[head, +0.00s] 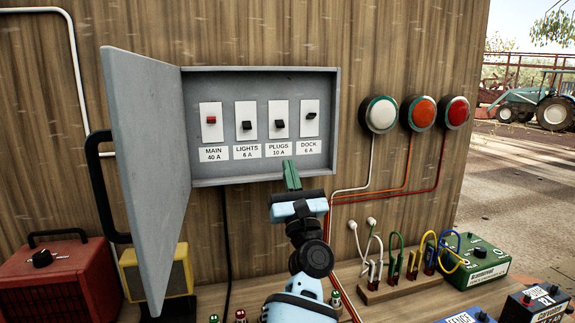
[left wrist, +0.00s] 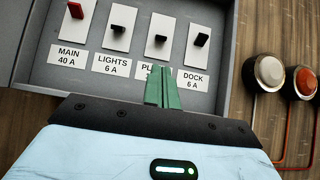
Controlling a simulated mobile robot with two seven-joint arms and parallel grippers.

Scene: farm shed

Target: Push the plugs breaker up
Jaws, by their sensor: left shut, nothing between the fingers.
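The plugs breaker (head: 279,123) is a black lever on a white plate, above the label "PLUGS 10 A" in the open grey box. Its lever sits low on the plate, like the lights lever and lower than the dock lever. It also shows in the left wrist view (left wrist: 160,39). My left gripper (head: 289,166) is shut and empty, its green fingers pointing up at the box's lower edge, below and slightly right of the plugs lever and apart from it. In the left wrist view the fingertips (left wrist: 162,70) cover part of the plugs label. My right gripper is out of view.
Beside it are the red main breaker (head: 211,119), lights breaker (head: 246,125) and dock breaker (head: 311,115). The box door (head: 150,170) stands open at left. Three round lamps (head: 422,113) are on the wall at right. Cables and a green device (head: 480,262) lie below.

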